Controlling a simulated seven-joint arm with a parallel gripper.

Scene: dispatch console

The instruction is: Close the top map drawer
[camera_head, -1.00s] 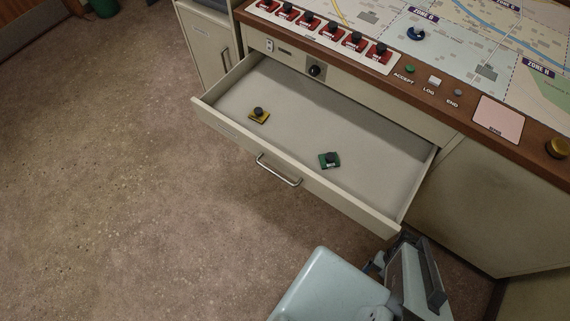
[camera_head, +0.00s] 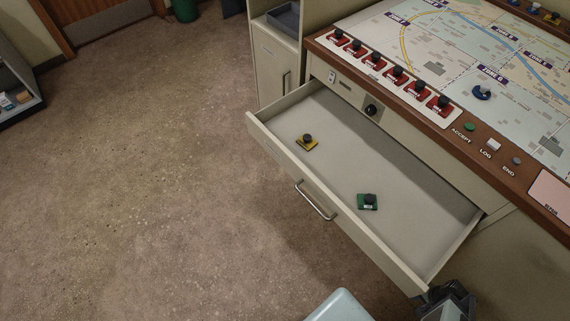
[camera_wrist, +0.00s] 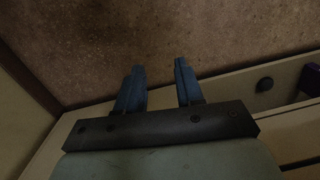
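The top map drawer (camera_head: 345,217) is pulled far out of the console, its front facing lower left in the head view. Its metal bar handle (camera_head: 315,200) is on the front panel. Inside the drawer lie a yellow piece (camera_head: 307,145) and a green piece (camera_head: 368,203), each with a dark knob. My gripper (camera_wrist: 158,80) shows two blue fingers spread apart with nothing between them in the wrist view. In the head view my gripper is partly cut off at the bottom, close to the drawer's right front corner; I cannot tell whether it touches.
The console top (camera_head: 425,60) carries a map, several red pieces and a few buttons. A dark round knob (camera_head: 372,110) sits on the panel behind the drawer. A cabinet (camera_head: 275,70) stands left of the drawer. The floor (camera_head: 150,180) in front is clear.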

